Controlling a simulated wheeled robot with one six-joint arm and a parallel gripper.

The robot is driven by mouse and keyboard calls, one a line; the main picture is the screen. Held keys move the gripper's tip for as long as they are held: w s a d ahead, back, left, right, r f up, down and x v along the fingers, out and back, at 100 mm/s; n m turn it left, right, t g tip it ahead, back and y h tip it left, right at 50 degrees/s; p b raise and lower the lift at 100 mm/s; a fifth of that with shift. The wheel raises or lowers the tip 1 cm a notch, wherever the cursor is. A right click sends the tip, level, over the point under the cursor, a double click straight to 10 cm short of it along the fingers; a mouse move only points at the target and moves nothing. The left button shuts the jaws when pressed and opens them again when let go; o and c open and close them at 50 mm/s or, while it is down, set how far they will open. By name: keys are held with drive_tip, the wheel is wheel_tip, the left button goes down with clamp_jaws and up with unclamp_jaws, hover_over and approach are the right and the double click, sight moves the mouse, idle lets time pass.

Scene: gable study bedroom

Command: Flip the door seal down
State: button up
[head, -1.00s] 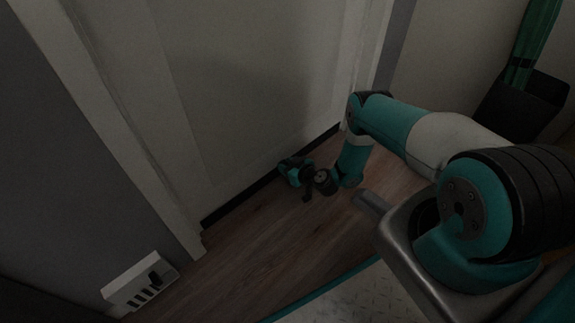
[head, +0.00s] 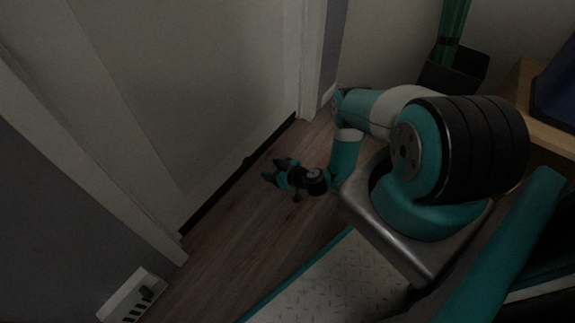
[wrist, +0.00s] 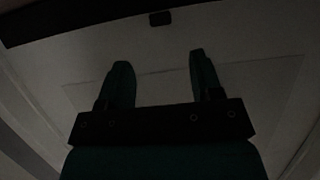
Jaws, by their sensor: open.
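The door seal (head: 222,185) is a black strip along the bottom edge of the pale door (head: 170,90). A small dark tab (head: 247,160) shows on it near the middle. In the wrist view the dark strip (wrist: 75,18) crosses the top, with the small black tab (wrist: 160,18) just below it. My gripper (head: 273,170) is low over the wood floor, pointing at the door and apart from the seal. Its two fingers (wrist: 160,60) are spread and empty, with the tab lying between their lines, beyond the tips. Whether the seal is up or down I cannot tell.
A white power strip or vent-like box (head: 132,296) is at the lower left by the wall. A black bin (head: 452,78) holding a green item stands at the upper right, near a wooden desk (head: 540,110). Wood floor (head: 215,250) in front of the door is clear.

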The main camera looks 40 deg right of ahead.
drive_tip(key=p+v, duration=0.3)
drive_tip(key=v, duration=0.4)
drive_tip(key=shift+d, duration=0.1)
